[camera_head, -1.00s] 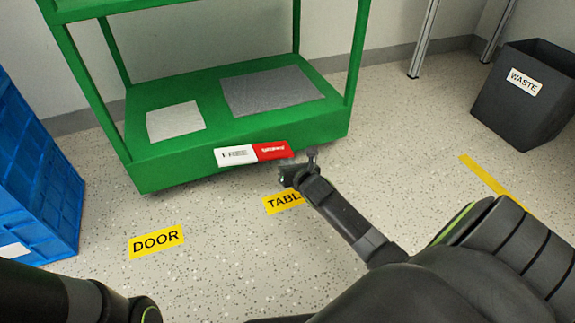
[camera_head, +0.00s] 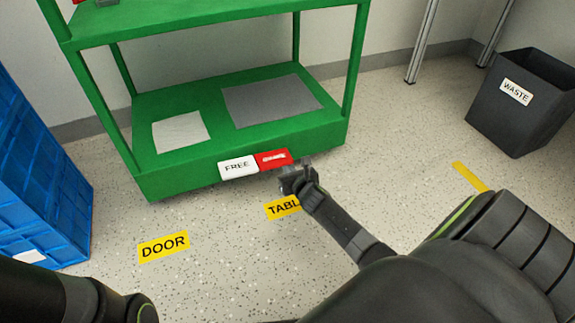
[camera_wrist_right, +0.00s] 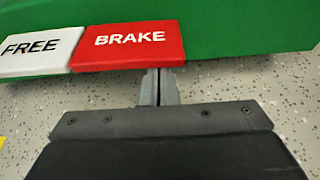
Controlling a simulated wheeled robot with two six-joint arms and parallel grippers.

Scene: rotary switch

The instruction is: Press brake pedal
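The red BRAKE pedal (camera_head: 274,159) sticks out from the lower front edge of the green cart (camera_head: 165,182), right beside the white FREE pedal (camera_head: 238,167). Both also show in the right wrist view, the red one (camera_wrist_right: 128,44) centrally and the white one (camera_wrist_right: 32,50) at left. My right gripper (camera_head: 296,174) is low by the red pedal's right front corner. In the right wrist view its two fingers (camera_wrist_right: 160,78) are together, with nothing seen between them. Their tips are close to the pedal's near edge; I cannot tell whether they touch. My left gripper is out of view.
A blue crate (camera_head: 40,175) stands at the left and a black WASTE bin (camera_head: 520,110) at the right. Yellow DOOR (camera_head: 163,247) and TABLE (camera_head: 282,208) labels lie on the floor.

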